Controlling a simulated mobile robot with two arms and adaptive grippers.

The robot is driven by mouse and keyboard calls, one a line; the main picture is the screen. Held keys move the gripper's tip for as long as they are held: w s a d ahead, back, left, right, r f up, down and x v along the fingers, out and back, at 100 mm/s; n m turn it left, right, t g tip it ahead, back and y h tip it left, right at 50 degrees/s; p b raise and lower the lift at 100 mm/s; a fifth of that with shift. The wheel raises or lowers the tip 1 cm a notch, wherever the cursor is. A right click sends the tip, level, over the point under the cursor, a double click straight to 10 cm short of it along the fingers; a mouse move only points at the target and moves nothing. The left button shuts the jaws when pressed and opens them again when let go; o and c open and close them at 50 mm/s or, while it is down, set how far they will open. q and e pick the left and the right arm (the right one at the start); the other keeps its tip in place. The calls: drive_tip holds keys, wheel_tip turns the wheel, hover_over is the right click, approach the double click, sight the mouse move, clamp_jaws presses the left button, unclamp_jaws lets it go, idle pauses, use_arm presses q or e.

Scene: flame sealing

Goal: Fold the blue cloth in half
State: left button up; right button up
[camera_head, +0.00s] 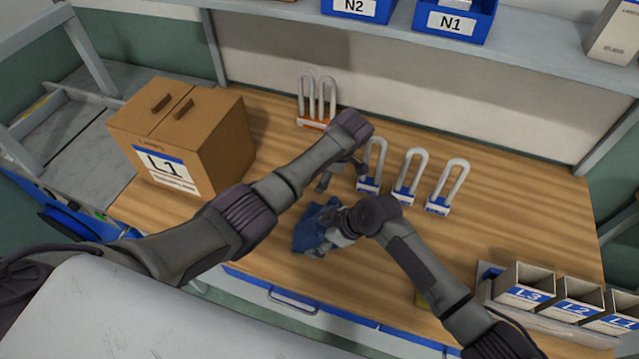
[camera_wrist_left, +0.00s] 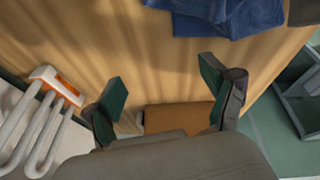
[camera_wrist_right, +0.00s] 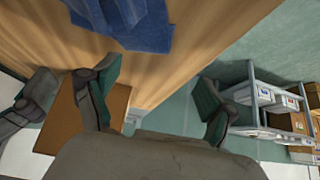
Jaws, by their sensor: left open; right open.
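The blue cloth (camera_head: 308,232) lies on the wooden table near its front edge. It looks small and bunched, with overlapping layers and edges. It also shows at the top of the left wrist view (camera_wrist_left: 225,16) and the right wrist view (camera_wrist_right: 130,24). My right gripper (camera_head: 335,232) is over the cloth's right side in the head view and hides part of it. Its fingers are apart with nothing between them in the right wrist view (camera_wrist_right: 158,95). My left gripper (camera_head: 340,177) is just behind the cloth, open and empty; its spread fingers show in the left wrist view (camera_wrist_left: 163,90).
White U-shaped pieces with blue bases (camera_head: 405,195) stand right of my left gripper. Similar ones with an orange base (camera_head: 312,122) stand behind. A cardboard box (camera_head: 215,140) marked L1 is at the left. Open bins (camera_head: 525,285) stand front right.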

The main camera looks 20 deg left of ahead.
use_arm(q)
drive_tip(key=shift+o, duration=0.7)
drive_tip(key=shift+w+d, duration=0.1)
drive_tip(key=shift+d, duration=0.05)
use_arm(e)
drive_tip(key=shift+o, duration=0.7)
drive_tip(key=shift+s+d, duration=0.15)
drive_tip(key=shift+s, duration=0.15)
drive_tip(key=shift+r, duration=0.1)
use_arm(q)
drive_tip(key=shift+r+p, duration=0.85)
drive_tip(key=shift+r, duration=0.05)
use_arm(e)
drive_tip(key=shift+r, duration=0.8)
